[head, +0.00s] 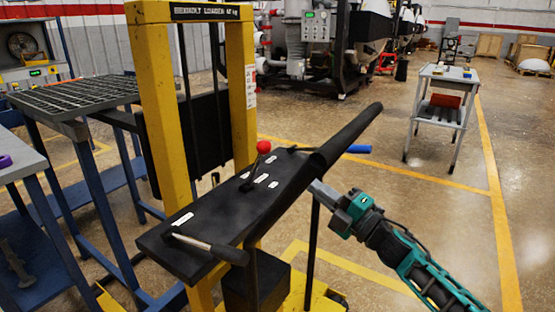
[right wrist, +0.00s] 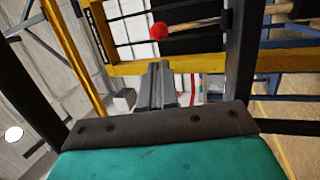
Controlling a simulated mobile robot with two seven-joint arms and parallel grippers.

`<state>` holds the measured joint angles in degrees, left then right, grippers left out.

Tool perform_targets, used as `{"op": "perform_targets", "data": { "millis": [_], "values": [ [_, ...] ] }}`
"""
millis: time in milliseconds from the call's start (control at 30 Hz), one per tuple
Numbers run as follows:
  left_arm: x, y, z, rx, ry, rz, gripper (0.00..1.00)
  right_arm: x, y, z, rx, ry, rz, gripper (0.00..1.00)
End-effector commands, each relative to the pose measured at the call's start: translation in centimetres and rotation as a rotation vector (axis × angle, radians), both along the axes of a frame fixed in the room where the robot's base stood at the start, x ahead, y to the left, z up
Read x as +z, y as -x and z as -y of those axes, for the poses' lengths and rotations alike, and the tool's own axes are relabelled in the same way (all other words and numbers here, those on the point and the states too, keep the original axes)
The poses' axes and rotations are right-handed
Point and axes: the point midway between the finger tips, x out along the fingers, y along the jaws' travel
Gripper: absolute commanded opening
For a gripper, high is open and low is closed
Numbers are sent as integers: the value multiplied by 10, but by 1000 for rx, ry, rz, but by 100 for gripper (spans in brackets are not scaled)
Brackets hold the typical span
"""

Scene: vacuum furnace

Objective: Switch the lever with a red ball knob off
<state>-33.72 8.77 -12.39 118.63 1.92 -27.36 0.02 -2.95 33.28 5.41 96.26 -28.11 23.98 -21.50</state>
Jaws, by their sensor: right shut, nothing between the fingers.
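The lever's red ball knob (head: 263,147) stands above the black control panel (head: 215,200) of a yellow-framed loader, on a short dark rod tilted up and to the right. The red knob (right wrist: 158,31) also shows at the top middle of the right wrist view, just beyond the fingertips. My right gripper (head: 320,189) is at the panel's right edge, below and right of the knob, apart from it. Its fingers (right wrist: 156,72) are shut together and empty. The fingertips are partly hidden by the panel edge in the head view. My left gripper is not in view.
A metal-handled lever (head: 207,244) lies across the panel's near end. A yellow post (head: 160,100) stands behind. Floor at right is open up to a small cart (head: 442,85).

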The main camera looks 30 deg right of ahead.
Motion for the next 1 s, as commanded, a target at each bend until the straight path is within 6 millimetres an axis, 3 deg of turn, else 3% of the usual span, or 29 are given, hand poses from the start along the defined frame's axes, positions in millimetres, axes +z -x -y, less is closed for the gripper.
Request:
{"op": "perform_targets", "data": {
  "millis": [600,800,1000],
  "values": [
    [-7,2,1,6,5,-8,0,28,-91,-34,-3,1,2,0],
    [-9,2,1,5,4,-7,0,34,-109,-41,-2,0,0,0],
    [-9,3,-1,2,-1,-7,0,36,-115,-43,-2,0,0,0]
  ]
}}
